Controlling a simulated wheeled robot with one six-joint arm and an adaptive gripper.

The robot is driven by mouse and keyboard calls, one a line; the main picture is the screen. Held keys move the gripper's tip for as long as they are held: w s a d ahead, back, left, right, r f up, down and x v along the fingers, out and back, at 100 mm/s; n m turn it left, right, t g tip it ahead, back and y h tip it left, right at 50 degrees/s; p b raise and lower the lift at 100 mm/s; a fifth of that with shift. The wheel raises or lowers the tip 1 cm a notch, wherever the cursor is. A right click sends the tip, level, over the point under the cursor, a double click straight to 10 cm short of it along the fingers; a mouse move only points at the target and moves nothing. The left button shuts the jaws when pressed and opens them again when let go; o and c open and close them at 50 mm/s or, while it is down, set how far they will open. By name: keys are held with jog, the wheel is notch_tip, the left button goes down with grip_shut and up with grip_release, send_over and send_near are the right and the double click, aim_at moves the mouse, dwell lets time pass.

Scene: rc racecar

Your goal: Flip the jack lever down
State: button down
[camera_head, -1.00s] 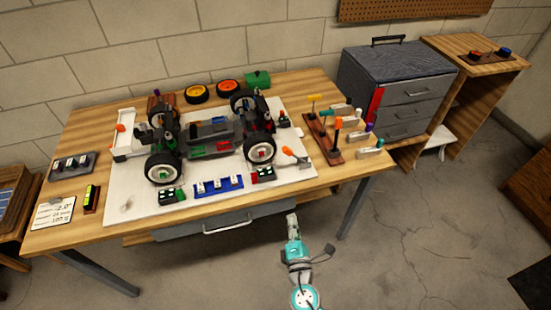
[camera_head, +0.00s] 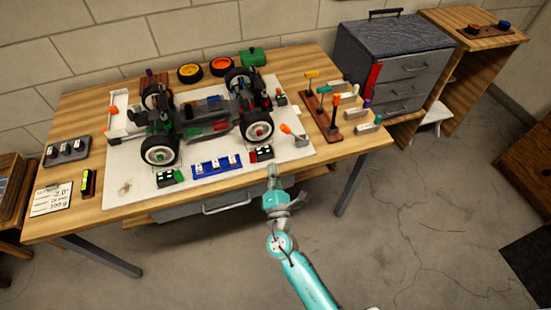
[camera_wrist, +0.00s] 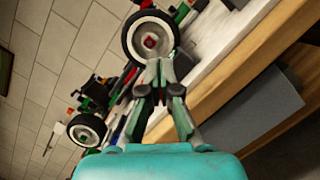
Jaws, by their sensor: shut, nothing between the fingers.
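An orange-tipped lever (camera_head: 287,129) stands tilted up at the right front of the white board (camera_head: 126,190) on the table. Another orange-tipped part (camera_head: 112,108) sits at the board's left edge; I cannot tell for sure which one is the jack lever. The black racecar (camera_head: 208,118) with white-rimmed wheels stands raised in the middle of the board. My gripper (camera_head: 273,168) is shut and empty at the table's front edge, in front of and below the right lever, apart from it. In the wrist view my fingers (camera_wrist: 165,68) overlap a wheel (camera_wrist: 150,38) in the background.
Small black-and-green blocks (camera_head: 170,178) and a blue switch strip (camera_head: 217,164) lie along the board's front. A brown tool rack (camera_head: 327,130) stands to the right. A drawer (camera_head: 222,200) hangs under the table. Open floor lies in front.

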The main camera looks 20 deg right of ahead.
aim_at(271, 150)
jog(key=x, duration=0.9)
jog(key=shift+d+r, duration=0.1)
jog(key=shift+d, duration=0.1)
jog(key=shift+s+d+r, duration=0.15)
jog(key=shift+d+r, duration=0.6)
jog(key=shift+d, duration=0.1)
jog(key=shift+d+r, duration=0.45)
jog(key=shift+d, duration=0.05)
